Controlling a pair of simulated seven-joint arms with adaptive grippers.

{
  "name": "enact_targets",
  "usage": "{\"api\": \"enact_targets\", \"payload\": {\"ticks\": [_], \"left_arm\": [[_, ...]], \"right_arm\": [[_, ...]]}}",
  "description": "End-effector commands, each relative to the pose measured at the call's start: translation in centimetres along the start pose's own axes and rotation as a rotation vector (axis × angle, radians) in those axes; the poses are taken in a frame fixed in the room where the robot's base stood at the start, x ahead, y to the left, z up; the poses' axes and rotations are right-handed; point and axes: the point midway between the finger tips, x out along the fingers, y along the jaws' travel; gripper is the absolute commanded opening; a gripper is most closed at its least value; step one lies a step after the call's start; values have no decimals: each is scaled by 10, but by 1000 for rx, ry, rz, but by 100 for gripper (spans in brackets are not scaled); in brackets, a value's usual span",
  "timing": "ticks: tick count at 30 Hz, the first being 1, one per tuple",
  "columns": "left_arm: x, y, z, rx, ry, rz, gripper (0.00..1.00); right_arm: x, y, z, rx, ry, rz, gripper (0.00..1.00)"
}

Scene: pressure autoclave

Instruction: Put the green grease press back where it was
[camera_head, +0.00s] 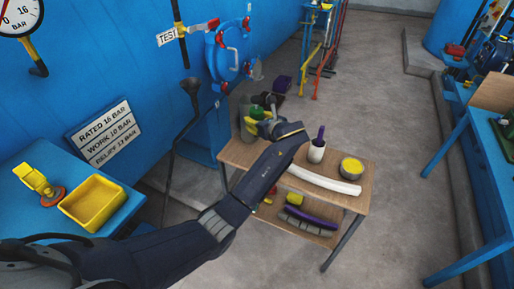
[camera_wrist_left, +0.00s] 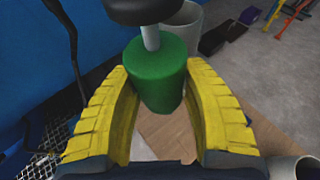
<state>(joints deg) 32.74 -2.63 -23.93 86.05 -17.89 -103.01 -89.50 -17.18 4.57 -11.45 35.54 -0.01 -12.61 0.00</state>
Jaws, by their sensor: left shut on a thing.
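The green grease press (camera_wrist_left: 157,75) is a green cylinder with a grey rod and a black knob on top. In the left wrist view it stands roughly upright between the yellow fingers of my left gripper (camera_wrist_left: 156,98), which is shut on it. In the head view my left gripper (camera_head: 262,123) is over the far left corner of the wooden cart (camera_head: 233,153), and the green body (camera_head: 256,112) shows only partly behind it. A pale cup (camera_wrist_left: 187,22) stands just behind the press. Whether the press touches the cart top is hidden. My right gripper is not in view.
A purple-handled press stands in a white cup (camera_head: 317,152) on the cart, beside a yellow-filled tin (camera_head: 351,168) and a curved white piece (camera_head: 325,181). The blue autoclave with its round door (camera_head: 228,55) is behind. A yellow tray (camera_head: 93,203) is on the left blue table.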

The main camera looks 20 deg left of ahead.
Motion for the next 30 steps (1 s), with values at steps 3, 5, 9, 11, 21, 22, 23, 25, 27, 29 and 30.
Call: {"api": "enact_targets", "payload": {"ticks": [3, 5, 9, 11, 21, 22, 23, 25, 27, 29, 30], "left_arm": [[10, 1, -25, 4, -1, 1, 0], [15, 0, -36, 3, -1, 1, 0], [25, 0, -60, 3, -2, 1, 0], [28, 0, -68, 2, -2, 0, 0], [37, -1, -88, -1, -2, -1, 0], [37, -1, -89, -1, -2, -1, 0], [38, -1, -90, -1, -2, 0, 0], [39, 0, -95, 1, -2, 0, 0], [42, 0, -101, 3, -2, 0, 0], [45, -1, -107, 2, -2, 0, 0], [47, -1, -112, 3, -2, 1, 0]], "right_arm": [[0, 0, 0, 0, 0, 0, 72], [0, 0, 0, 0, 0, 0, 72], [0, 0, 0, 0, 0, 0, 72], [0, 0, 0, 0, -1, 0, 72], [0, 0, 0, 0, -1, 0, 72], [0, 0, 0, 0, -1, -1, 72], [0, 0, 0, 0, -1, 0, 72], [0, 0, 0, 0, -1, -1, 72], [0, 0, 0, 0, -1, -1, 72], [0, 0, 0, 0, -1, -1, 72], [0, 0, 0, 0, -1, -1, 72]]}}
